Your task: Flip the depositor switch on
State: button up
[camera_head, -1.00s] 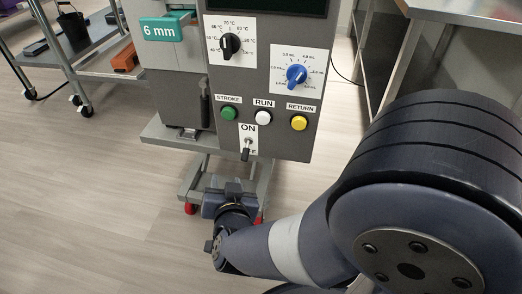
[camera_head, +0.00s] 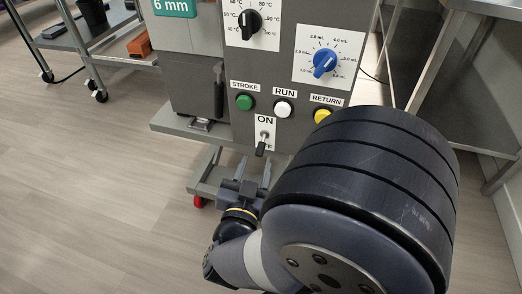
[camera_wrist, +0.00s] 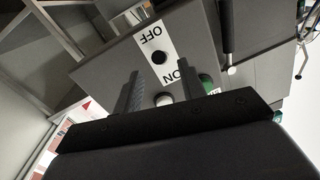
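The depositor switch (camera_head: 261,147) is a small toggle on a white plate on the grey control panel (camera_head: 290,98). Its dark-tipped lever points down toward OFF; the ON label is above it. In the wrist view the plate appears upside down, with the dark lever tip (camera_wrist: 159,58) near OFF. My gripper (camera_head: 254,170) is just below the switch in the head view, fingers pointing up toward the panel. Its two fingers stand apart with nothing between them. In the wrist view the switch lies beyond and between the fingertips (camera_wrist: 162,76), apparently untouched.
Above the switch are the green STROKE button (camera_head: 245,102), white RUN button (camera_head: 284,107) and yellow RETURN button (camera_head: 322,115). A black knob (camera_head: 250,24) and blue knob (camera_head: 325,63) sit higher. A dark handle (camera_head: 219,92) stands left; a metal table (camera_head: 470,60) is right.

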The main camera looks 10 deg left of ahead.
aim_at(259, 154)
jog(key=shift+w+b, duration=0.8)
jog(key=shift+w, duration=2.4)
jog(key=shift+c, duration=0.5)
grip_shut()
